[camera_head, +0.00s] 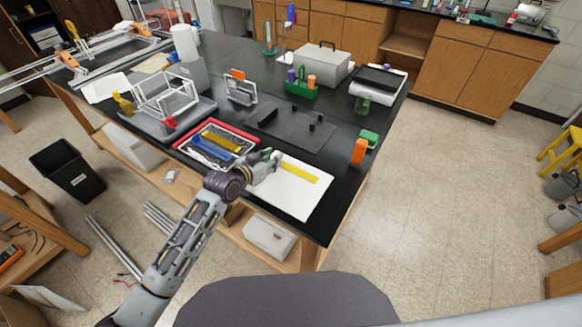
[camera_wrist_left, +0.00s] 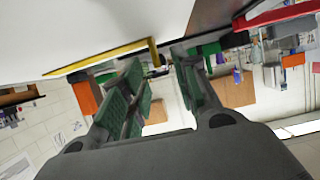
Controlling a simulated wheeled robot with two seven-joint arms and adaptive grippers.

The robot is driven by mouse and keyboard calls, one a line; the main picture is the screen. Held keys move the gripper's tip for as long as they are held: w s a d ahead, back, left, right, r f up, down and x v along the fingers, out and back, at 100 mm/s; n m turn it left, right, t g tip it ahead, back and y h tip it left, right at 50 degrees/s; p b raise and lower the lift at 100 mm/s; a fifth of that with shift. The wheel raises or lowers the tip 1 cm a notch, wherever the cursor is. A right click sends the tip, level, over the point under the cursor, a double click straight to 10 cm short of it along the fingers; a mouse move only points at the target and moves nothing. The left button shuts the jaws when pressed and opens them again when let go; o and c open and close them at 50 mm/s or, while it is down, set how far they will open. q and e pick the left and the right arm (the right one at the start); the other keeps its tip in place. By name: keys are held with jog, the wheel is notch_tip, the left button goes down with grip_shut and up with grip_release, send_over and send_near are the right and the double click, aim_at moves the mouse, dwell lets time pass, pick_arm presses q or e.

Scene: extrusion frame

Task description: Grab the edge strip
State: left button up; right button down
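The edge strip, a thin yellow bar (camera_head: 300,173), lies on a white board (camera_head: 290,199) at the table's front. It also shows in the left wrist view (camera_wrist_left: 105,58), where its near end looks bent. My left gripper (camera_head: 276,158) is at the strip's left end, low over the board. In the left wrist view its green-padded fingers (camera_wrist_left: 160,62) are apart, and the strip's end appears near the gap between their tips. I cannot tell whether they touch it. Nothing is clearly held. My right gripper is out of view.
A red-rimmed tray (camera_head: 217,144) with tools lies left of the gripper. A dark plate (camera_head: 292,127) with small black blocks is behind. An orange block (camera_head: 359,151) and a green block (camera_head: 369,138) stand near the table's right edge. Bare board lies in front of the strip.

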pick_arm(q)
jog(key=shift+x, duration=1.8)
jog(key=shift+d+r, duration=0.1)
jog(key=shift+c, duration=0.2)
grip_shut()
